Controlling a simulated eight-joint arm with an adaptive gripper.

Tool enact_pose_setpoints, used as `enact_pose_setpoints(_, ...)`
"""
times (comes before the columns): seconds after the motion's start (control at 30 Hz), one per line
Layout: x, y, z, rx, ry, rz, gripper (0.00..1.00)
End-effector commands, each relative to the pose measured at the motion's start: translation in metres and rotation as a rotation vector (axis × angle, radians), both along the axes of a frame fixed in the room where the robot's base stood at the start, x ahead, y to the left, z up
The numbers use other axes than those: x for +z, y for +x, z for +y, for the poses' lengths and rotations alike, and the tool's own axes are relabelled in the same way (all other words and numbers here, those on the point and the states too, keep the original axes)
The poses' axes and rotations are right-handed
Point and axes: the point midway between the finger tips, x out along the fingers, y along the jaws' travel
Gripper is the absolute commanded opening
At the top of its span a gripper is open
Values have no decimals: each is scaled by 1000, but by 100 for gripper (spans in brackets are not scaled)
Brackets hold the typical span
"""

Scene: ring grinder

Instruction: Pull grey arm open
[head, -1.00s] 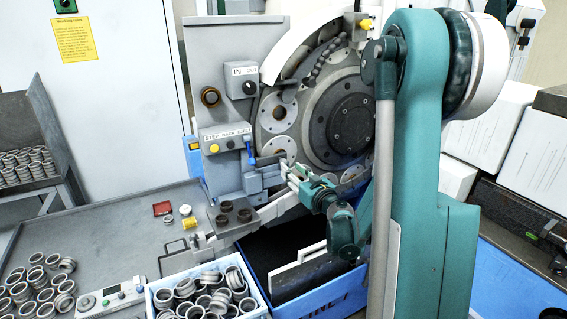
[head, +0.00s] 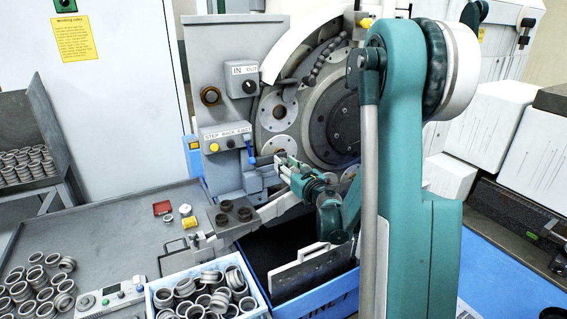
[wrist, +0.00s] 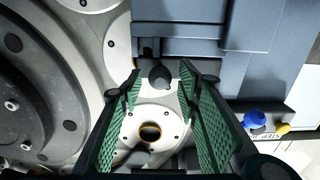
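My gripper (head: 280,158) is in front of the grinder's face, close to the grey block and dark bar (head: 262,160) below the step-back/eject panel. In the wrist view my gripper (wrist: 158,70) is open, its two green-padded fingers apart. A dark rounded knob (wrist: 160,76) on a short dark stem shows between the fingertips; the fingers are not closed on it. The stem joins a blue-grey block (wrist: 180,45). I cannot tell for sure whether this is the grey arm. A light grey bar (head: 272,209) runs below my gripper, partly hidden by my arm.
A blue bin (head: 325,300) and a box of rings (head: 210,295) stand below. Loose rings lie on the table (head: 120,225).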

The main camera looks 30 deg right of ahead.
Motion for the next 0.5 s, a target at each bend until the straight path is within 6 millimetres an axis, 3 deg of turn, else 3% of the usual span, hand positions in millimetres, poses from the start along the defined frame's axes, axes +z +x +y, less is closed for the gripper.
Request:
enact_pose_setpoints(0.2, 0, 17, 0, -1, 0, 0, 33)
enact_pose_setpoints(0.5, 0, 20, 0, -1, 0, 0, 33)
